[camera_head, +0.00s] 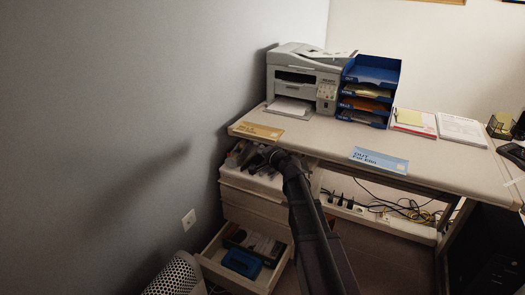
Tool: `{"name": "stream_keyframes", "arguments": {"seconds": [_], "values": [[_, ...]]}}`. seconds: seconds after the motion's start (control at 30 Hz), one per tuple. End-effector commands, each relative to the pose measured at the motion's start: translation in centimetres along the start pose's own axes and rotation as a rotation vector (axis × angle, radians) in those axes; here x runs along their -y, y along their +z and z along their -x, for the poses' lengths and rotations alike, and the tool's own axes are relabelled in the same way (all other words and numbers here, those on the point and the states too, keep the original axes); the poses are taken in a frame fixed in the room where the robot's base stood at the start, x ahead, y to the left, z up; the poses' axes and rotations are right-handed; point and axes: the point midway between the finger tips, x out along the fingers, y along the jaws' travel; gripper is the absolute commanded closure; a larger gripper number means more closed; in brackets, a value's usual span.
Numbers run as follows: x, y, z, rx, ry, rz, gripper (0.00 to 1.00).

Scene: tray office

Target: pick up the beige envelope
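My gripper (275,157) is at the end of my dark arm, over or just in front of the open top drawer (262,183) under the desk. It is small and dark here, and I cannot tell whether it is open or holds anything. I cannot single out a beige envelope with certainty. The blue letter tray stack (395,76) on the desk holds pale yellow paper (367,91) in one slot and an orange-tan item (365,104) in a lower slot. Either could be an envelope. My gripper is apart from the stack, lower and to its left.
A grey printer (301,76) stands left of the stack. A yellow label (259,131) and a blue "OUT" label (378,160) lie along the desk's front edge. The lower drawer (222,268) is pulled out. Papers (461,129) lie at right; cables (403,208) run beneath.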

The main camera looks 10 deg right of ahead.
Motion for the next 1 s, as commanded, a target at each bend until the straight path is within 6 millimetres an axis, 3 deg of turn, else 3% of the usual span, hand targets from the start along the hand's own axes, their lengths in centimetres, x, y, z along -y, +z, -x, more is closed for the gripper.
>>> {"name": "stream_keyframes", "arguments": {"seconds": [0.03, 0.4, 1.0], "values": [[-1.8, -0.6, -1.0, -0.036, -0.018, -0.036, 0.63], [-5.8, -5.3, -3.4, -0.252, -0.100, -0.264, 0.63], [-6.3, -6.2, -3.5, -0.288, -0.109, -0.303, 0.63]]}}
